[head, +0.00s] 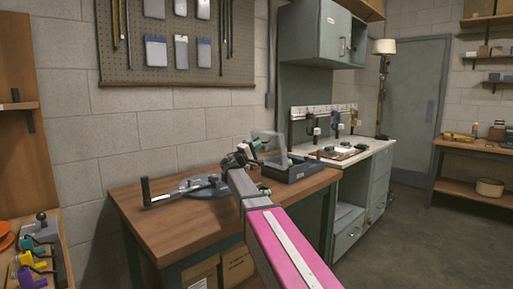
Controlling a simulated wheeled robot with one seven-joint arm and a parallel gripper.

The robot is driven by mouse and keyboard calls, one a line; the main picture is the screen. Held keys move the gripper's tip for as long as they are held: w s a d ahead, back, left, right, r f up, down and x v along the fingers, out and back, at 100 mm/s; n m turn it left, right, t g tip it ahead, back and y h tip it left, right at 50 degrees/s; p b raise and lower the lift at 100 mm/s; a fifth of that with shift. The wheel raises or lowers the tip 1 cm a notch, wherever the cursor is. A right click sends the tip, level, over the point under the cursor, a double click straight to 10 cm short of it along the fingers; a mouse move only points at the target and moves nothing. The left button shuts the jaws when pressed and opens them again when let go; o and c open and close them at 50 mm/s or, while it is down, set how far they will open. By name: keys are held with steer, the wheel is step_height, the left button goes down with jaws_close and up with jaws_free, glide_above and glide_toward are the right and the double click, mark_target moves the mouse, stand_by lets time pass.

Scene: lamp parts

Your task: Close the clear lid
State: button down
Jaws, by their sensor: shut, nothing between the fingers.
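The clear lid (268,139) stands raised, tilted up, above a dark open-topped box (299,172) on the right end of the wooden workbench. My gripper (254,146) is shut and empty at the end of my arm, close beside the left edge of the lid. At this size I cannot tell whether it touches the lid. My arm hides the front left part of the box, and some small dark and green items show around its left side.
A grey round-based tool with a black-handled lever (196,186) lies on the workbench (150,221) left of my gripper. A pale counter (350,160) with several small parts stands behind right. A grey cabinet (316,33) hangs above. The floor at right is clear.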

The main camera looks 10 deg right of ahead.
mark_target(265, 134)
steer(key=shift+w+d+r+y, duration=0.25)
steer(key=shift+d+r+y, duration=0.15)
steer(key=shift+r, duration=0.15)
steer(key=w+d+r+g+y, duration=0.1)
steer(key=d, duration=0.1)
steer(key=w+d+r+g+y, duration=0.1)
steer(key=w+d+r+y, duration=0.1)
steer(key=shift+w+d+r+g, duration=0.15)
steer(key=shift+d+r+g, duration=0.1)
steer(key=shift+g, duration=0.05)
steer(key=w+d+g+y, duration=0.6)
steer(key=w+d+y, duration=0.3)
steer(key=d, duration=0.4)
steer(key=w+d+f+g+y, duration=0.1)
steer(key=w+d+f+y, duration=0.1)
steer(key=d+f, duration=0.3)
steer(key=shift+w+f, duration=0.4)
steer(key=shift+f, duration=0.8)
steer(key=shift+d+f, duration=0.1)
step_height(265, 134, up, 14)
steer(key=s+a, duration=0.1)
steer(key=a, duration=0.1)
steer(key=shift+s+a, duration=0.25)
steer(key=shift+a, duration=0.05)
